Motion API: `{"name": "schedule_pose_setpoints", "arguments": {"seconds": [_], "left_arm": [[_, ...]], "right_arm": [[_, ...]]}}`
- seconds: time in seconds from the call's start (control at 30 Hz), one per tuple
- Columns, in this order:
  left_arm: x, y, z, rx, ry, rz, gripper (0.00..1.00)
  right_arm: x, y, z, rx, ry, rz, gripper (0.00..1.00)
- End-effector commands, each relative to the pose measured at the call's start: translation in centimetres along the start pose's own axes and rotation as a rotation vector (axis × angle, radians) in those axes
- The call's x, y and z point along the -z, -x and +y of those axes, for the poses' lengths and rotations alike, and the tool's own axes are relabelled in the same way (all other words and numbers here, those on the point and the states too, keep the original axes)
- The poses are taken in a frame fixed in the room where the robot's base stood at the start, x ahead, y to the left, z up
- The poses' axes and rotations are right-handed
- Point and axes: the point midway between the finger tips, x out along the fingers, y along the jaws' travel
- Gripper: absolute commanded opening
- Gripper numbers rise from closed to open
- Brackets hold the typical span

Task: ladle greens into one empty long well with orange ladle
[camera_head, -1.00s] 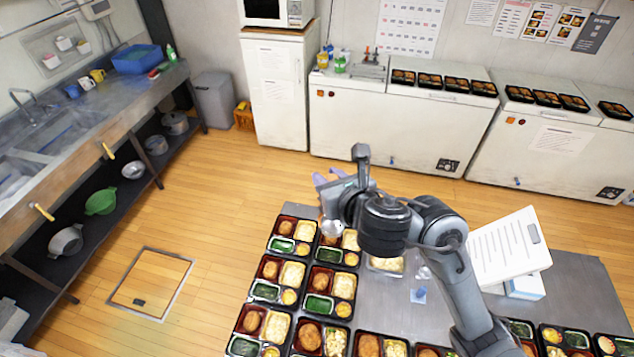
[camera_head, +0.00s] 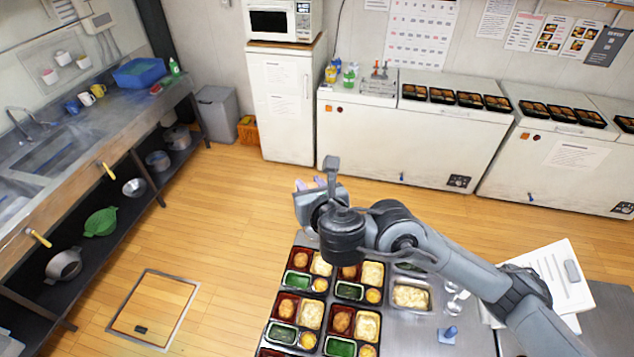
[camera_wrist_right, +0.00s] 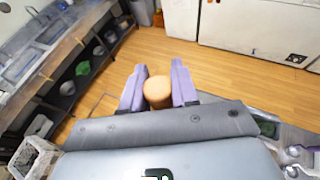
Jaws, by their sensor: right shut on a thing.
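My right gripper (camera_head: 309,184) is shut on an orange-tan, round-ended ladle handle (camera_wrist_right: 158,92), held between its purple fingers in the wrist view. In the head view it is beyond the far edge of the bento trays, and the hand hides most of the ladle. Bento trays (camera_head: 329,296) stand in columns on the table, with croquettes, pale food, greens and small yellow items in their wells. Greens fill the long wells (camera_head: 297,280) that show clearly. A pan of dark greens (camera_head: 408,267) is partly hidden behind my right arm. My left gripper is out of view.
A metal pan of pale food (camera_head: 410,297) stands right of the trays. A small blue item (camera_head: 448,334) and metal utensils (camera_head: 453,300) lie nearby. A white sheet or board (camera_head: 553,277) is at the right. Open floor lies beyond the table.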

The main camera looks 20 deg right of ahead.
Motion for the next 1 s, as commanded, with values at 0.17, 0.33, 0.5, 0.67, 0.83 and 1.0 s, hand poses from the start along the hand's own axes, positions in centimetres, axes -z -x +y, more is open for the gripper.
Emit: {"name": "schedule_pose_setpoints", "arguments": {"seconds": [0.17, 0.33, 0.5, 0.67, 0.83, 1.0], "left_arm": [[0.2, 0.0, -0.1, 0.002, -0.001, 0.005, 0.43], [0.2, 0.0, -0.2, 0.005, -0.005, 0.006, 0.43], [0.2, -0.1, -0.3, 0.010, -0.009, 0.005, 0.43], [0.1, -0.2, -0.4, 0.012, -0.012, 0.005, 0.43], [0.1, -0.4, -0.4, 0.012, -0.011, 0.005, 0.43], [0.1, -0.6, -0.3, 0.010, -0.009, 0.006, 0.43]], "right_arm": [[1.7, -2.2, -0.4, 0.075, -0.026, -0.006, 0.00], [4.3, -4.7, -1.6, 0.170, -0.067, -0.007, 0.00], [9.1, -8.6, -4.8, 0.341, -0.135, -0.003, 0.00], [14.2, -12.3, -9.5, 0.540, -0.220, 0.000, 0.00], [19.3, -14.8, -15.7, 0.743, -0.303, 0.002, 0.00], [23.5, -15.7, -23.1, 0.920, -0.375, 0.001, 0.00]]}}
